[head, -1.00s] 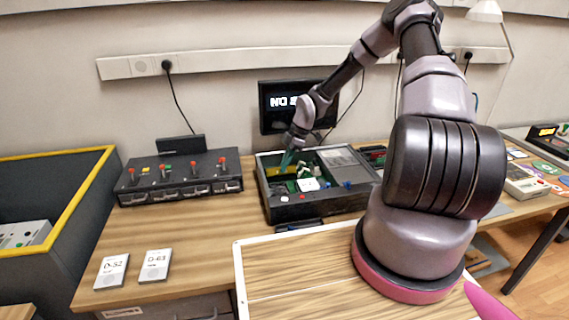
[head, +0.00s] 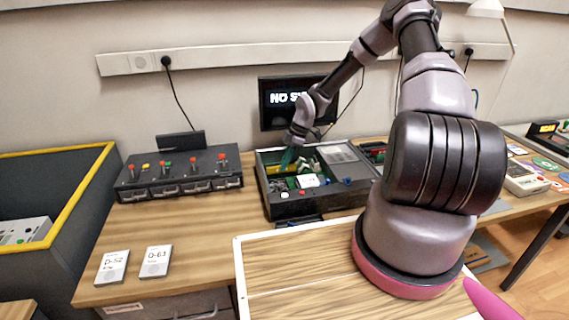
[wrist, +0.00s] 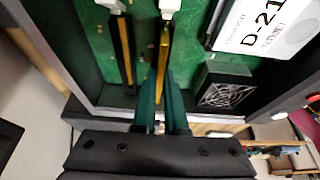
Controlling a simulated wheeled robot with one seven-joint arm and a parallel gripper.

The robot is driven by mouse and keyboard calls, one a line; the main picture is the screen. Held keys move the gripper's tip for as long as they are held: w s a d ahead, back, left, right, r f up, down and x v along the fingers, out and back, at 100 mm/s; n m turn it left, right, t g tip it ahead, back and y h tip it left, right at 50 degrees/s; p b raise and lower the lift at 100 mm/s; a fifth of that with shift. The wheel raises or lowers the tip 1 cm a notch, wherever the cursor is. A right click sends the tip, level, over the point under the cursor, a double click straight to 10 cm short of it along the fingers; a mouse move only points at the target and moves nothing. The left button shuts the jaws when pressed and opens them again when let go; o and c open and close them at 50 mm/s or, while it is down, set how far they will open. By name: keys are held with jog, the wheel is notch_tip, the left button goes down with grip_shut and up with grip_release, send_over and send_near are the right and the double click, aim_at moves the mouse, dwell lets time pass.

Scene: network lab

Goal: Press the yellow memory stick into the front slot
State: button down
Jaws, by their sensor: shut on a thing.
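The open computer case (head: 285,210) stands on the bench with a green board (wrist: 88,40) inside. My gripper (head: 287,160) reaches down into its left part. In the wrist view its teal fingers (wrist: 162,105) are closed around the near end of the yellow memory stick (wrist: 163,52), seen edge-on. The stick lies along a slot with a white latch (wrist: 169,8) at its far end. A parallel dark slot (wrist: 122,50) with a thin orange-brown edge lies to its left. I cannot tell how deep the stick sits.
A fan (wrist: 222,95) and a white D-21 label (wrist: 265,30) are right of the fingers. The case wall (wrist: 55,45) is close on the left. A monitor (head: 282,100) stands behind the case, a switch box (head: 180,175) to its left.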

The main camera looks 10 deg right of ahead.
jog(key=shift+f, duration=0.4)
dwell(0.3)
jog(key=c, duration=0.9)
grip_release()
jog(key=shift+c, duration=1.2)
jog(key=shift+r, duration=4.05)
